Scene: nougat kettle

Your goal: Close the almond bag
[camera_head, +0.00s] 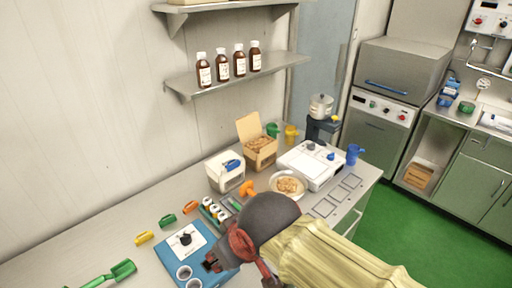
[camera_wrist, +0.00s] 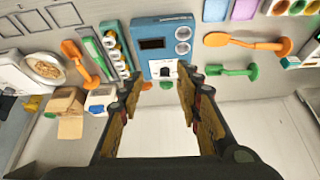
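No plain bag shows. The closest match is a brown open-topped carton (camera_head: 260,153) with its flap (camera_head: 248,126) standing up and brown pieces inside, at the back of the counter. In the wrist view the carton (camera_wrist: 66,103) is at the left, its flap (camera_wrist: 70,129) folded out. A white box (camera_head: 226,174) with a blue item (camera_head: 232,164) on top stands beside it, also in the wrist view (camera_wrist: 100,100). My gripper (camera_wrist: 160,82) is open and empty, its fingers spread above the counter, apart from the carton. In the head view my arm hides most of it.
A blue device (camera_head: 200,250) lies below my gripper. A bowl of brown pieces (camera_head: 289,186) sits by a white appliance (camera_head: 312,165). Orange, green and yellow tools lie along the counter. Brown bottles (camera_head: 222,66) stand on the wall shelf (camera_head: 240,76) above.

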